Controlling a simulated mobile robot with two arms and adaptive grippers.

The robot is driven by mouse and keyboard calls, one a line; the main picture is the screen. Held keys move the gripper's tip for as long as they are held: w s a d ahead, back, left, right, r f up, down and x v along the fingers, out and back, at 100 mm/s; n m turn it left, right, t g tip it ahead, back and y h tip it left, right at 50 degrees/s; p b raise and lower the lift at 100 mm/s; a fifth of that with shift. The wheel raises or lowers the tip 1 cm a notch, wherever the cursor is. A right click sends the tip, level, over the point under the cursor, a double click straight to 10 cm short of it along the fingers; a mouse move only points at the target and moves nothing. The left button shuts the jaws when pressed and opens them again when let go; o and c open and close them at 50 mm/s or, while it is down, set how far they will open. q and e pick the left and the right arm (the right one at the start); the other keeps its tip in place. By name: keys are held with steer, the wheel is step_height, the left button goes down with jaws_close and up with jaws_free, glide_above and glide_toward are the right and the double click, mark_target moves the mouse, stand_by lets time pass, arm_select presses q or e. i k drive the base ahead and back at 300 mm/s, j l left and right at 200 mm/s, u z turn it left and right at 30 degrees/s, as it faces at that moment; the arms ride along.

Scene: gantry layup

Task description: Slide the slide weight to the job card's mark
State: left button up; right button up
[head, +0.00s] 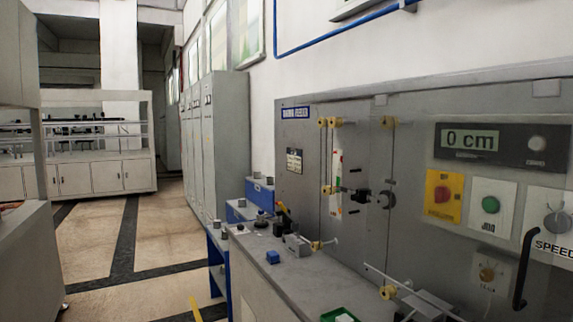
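No gripper of mine shows in the head view. A grey machine panel (410,190) stands at the right. A white strip (337,170) with small coloured marks is on it, beside thin vertical lines and yellow pulleys. A dark block (361,195) sits on a short horizontal rod at the strip's lower part. I cannot tell whether this block is the slide weight. A small dark plate with print (294,160) is on the panel's left. I cannot tell whether it is the job card. The display (470,140) reads "0 cm".
A red button on yellow (443,195), a green button (490,205), a speed knob (557,222) and a black handle (525,268) are on the panel. The bench ledge holds a blue block (273,257) and a green tray (340,315). Grey lockers (215,150) stand behind. Floor at left is clear.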

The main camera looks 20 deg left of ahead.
mark_target(360, 197)
steer(key=i+j, duration=0.15)
steer(key=j, duration=0.25)
steer(key=i+j, duration=0.2)
steer(key=j, duration=0.2)
steer(key=i+j, duration=0.15)
steer(key=j, duration=0.25)
steer(key=i+j, duration=0.2)
steer(key=j, duration=0.2)
steer(key=i+j, duration=0.15)
steer(key=j, duration=0.25)
